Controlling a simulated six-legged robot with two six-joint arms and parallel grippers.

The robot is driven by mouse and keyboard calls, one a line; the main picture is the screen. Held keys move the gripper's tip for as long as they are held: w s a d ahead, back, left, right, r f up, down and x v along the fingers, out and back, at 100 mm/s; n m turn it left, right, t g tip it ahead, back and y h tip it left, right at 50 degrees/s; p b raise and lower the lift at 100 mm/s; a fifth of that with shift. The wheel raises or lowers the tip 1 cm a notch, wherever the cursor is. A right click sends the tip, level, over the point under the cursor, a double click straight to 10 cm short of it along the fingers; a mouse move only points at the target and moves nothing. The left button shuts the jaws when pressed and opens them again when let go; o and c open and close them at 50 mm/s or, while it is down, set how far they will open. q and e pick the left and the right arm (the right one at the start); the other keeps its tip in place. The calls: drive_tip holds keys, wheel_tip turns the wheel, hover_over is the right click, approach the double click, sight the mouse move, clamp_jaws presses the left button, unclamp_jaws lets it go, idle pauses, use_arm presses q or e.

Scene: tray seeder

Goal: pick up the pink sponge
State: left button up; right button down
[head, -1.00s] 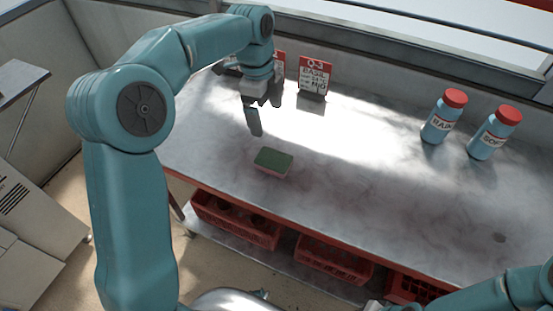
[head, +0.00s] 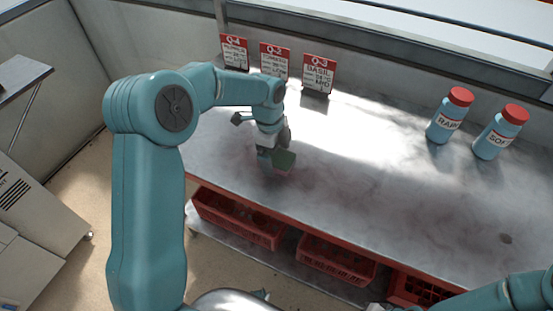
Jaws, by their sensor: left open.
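The sponge (head: 284,161) has a green top and a thin pink lower layer. It sits on the grey metal table near its front edge, left of the middle. My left gripper (head: 273,155) is open and right at the sponge, with a finger at its left side. The gripper hides part of the sponge, and I cannot tell whether the fingers touch it. My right arm comes in at the bottom right. Only a small grey bit of what looks like my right gripper (head: 374,306) shows at the bottom edge.
Three red-and-white sign cards, Q-4 (head: 234,52), Q-2 (head: 274,61) and Q-3 (head: 318,75), stand at the back. Two blue bottles with red caps (head: 450,115) (head: 500,132) stand at the right. Red crates (head: 238,218) sit on the lower shelf. The middle of the table (head: 370,185) is clear.

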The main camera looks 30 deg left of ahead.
sight(276, 156)
use_arm(q)
drive_tip(key=shift+f, duration=0.2)
drive_tip(key=shift+c, duration=0.3)
drive_tip(key=c, duration=1)
drive_tip(key=shift+c, duration=0.7)
drive_tip(key=shift+r, duration=0.15)
wheel_tip(276, 156, up, 20)
drive_tip(key=p, duration=0.2)
